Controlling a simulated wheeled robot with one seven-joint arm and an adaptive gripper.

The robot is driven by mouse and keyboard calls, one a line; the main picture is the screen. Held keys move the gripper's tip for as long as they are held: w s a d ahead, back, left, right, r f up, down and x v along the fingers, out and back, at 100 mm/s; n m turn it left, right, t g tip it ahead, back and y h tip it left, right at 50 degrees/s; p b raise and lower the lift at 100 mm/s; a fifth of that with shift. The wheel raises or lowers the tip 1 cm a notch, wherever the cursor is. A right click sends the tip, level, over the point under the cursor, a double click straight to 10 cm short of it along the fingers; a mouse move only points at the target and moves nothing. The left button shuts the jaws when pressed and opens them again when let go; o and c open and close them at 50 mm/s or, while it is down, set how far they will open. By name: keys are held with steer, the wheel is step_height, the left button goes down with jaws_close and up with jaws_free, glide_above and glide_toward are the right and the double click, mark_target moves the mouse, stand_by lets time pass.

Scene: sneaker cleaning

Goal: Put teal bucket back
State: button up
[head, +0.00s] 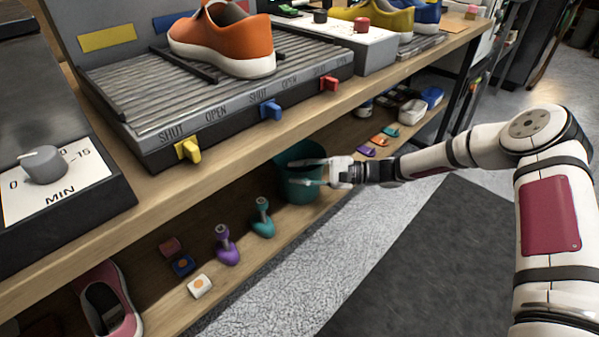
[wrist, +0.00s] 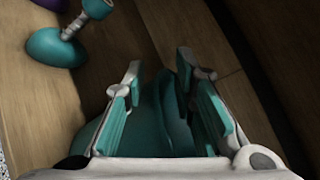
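The teal bucket (head: 301,190) stands on the lower wooden shelf, under the bench top. My gripper (head: 312,172) is at the bucket, its two fingers spread apart in front of or over its upper part. In the wrist view my gripper (wrist: 165,100) shows the fingers wide apart, with part of the teal bucket (wrist: 172,115) between and below them. I see no finger closed on it. The fingers and gripper body hide part of the bucket, and I cannot tell whether they touch it.
A teal-based brush (head: 262,220) and a purple one (head: 227,246) stand left of the bucket; the teal brush also shows in the wrist view (wrist: 62,45). Small coloured pads (head: 377,142) lie to the right. The bench top's edge (head: 230,150) overhangs the shelf. Floor in front is clear.

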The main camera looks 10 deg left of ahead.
steer(key=d+p, duration=0.2)
steer(key=d, duration=1)
steer(key=shift+w+r+p, duration=0.15)
steer(key=shift+r+p, duration=0.2)
steer(key=shift+p, duration=0.05)
steer(key=shift+r, duration=0.1)
steer(key=s+d+r+n+g+h, duration=0.25)
steer(key=s+r+h, duration=0.35)
steer(key=s+r, duration=0.45)
steer(key=s+d+r+n+g+h, duration=0.1)
steer(key=s+r+n+h, duration=0.4)
steer(key=s+r, duration=0.55)
steer(key=s+d+r+t+h, duration=0.1)
steer(key=s+d+h, duration=0.1)
steer(key=s, duration=0.6)
steer(key=s+d+r+m+t+h, duration=0.1)
steer(key=s+d, duration=0.3)
steer(key=s, duration=0.4)
steer(key=s+d+r+t+h, duration=0.1)
steer(key=s+d+t+h, duration=0.1)
steer(key=s, duration=0.6)
steer(key=shift+d+h, duration=0.7)
steer(key=shift+d, duration=0.3)
steer(key=shift+r, duration=0.1)
